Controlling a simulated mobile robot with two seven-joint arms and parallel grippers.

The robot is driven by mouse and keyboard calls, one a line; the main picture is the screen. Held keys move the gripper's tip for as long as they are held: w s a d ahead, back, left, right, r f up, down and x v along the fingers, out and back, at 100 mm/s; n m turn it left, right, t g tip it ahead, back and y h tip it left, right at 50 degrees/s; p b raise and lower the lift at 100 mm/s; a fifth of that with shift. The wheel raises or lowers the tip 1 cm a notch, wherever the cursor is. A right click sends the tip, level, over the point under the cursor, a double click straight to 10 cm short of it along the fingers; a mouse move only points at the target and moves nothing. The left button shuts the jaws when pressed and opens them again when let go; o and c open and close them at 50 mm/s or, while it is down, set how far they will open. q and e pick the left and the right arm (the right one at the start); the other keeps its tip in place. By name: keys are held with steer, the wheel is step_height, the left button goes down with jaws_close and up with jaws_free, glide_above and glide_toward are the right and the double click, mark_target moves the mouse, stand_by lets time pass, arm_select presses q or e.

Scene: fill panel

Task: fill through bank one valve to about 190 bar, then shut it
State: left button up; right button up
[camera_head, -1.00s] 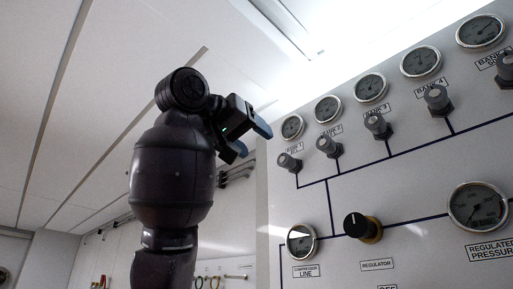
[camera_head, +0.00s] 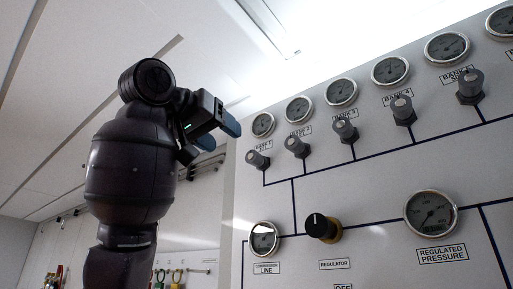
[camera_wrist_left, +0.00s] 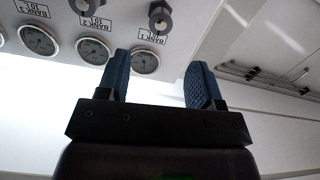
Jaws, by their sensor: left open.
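The bank one valve (camera_head: 258,160) is a grey knob at the left end of the upper row on the panel. Its round gauge (camera_head: 263,125) sits just above it; the needle is too small to read. My left gripper (camera_head: 218,133) is open and empty, to the left of this valve and apart from it. In the left wrist view, which looks upside down, the two blue fingers (camera_wrist_left: 160,78) stand apart. The bank one valve (camera_wrist_left: 160,15) and gauge (camera_wrist_left: 145,62) show beyond the fingertips. My right gripper is out of view.
More bank valves, such as the bank two knob (camera_head: 296,147), run up to the right. A black regulator knob (camera_head: 322,227), a compressor line gauge (camera_head: 264,239) and a regulated pressure gauge (camera_head: 431,213) sit lower. Hoses or fittings (camera_head: 176,277) hang on the back wall.

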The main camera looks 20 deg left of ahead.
mark_target(251, 156)
arm_select(q)
steer(key=w+d+m+p, duration=0.1)
steer(key=w, duration=0.2)
steer(key=w+d+m+h+p, duration=0.1)
steer(key=w+m+p, duration=0.1)
steer(key=w, duration=0.1)
steer(key=w+m+p, duration=0.1)
steer(key=w+m, duration=0.1)
steer(key=w, duration=0.1)
steer(key=shift+d+f+p, duration=0.15)
steer(key=shift+d+p, duration=0.2)
steer(key=shift+d, duration=0.05)
steer(key=shift+w+d, duration=0.25)
steer(key=shift+w, duration=0.25)
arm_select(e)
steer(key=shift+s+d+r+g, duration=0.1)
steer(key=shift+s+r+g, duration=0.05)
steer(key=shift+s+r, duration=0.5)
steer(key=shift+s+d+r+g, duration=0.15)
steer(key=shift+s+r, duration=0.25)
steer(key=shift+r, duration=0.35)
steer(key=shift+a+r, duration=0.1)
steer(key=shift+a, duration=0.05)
arm_select(q)
steer(key=c, duration=0.9)
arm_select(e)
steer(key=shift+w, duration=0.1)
